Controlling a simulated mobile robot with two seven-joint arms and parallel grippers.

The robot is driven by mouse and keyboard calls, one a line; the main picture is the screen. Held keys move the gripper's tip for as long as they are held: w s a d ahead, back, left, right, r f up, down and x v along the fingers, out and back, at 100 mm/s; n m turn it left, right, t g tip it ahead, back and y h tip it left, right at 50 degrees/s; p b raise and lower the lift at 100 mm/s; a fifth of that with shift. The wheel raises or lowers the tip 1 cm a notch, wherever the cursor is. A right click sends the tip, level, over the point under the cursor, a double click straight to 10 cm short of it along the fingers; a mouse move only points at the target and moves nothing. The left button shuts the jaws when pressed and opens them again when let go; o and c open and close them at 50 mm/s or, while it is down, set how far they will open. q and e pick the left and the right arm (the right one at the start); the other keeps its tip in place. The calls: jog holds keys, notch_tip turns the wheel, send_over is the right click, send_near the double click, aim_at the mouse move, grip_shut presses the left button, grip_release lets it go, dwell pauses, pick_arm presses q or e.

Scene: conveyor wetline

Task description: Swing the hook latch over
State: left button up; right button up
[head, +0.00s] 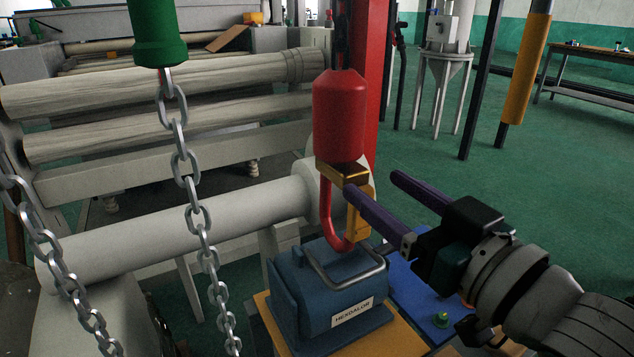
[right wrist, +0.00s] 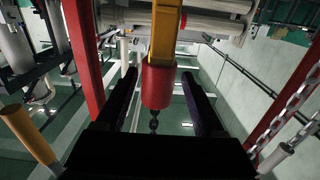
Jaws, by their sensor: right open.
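A red hook (head: 328,215) hangs below a red cylindrical block (head: 339,112). Its gold latch (head: 363,222) hangs at the right of the hook, below a gold collar (head: 340,172). My right gripper (head: 371,183) is open, with two dark purple fingers. The nearer fingertip overlaps the latch's upper part; I cannot tell whether it touches. The other finger is farther back and right. In the right wrist view the red block (right wrist: 160,88) and the yellow latch (right wrist: 164,36) appear between the fingers. The hook's tip is partly hidden. My left gripper is out of view.
A blue box (head: 325,300) labelled HEXDALOR, with a wire bail (head: 345,280), stands just below the hook. Steel chains (head: 190,185) hang at the left, before pale rollers (head: 180,235). A red post (head: 373,80) rises behind the block. Green floor (head: 560,180) is open at right.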

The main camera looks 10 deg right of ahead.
jog(key=p+v, duration=0.3)
jog(key=v, duration=0.4)
dwell(0.3)
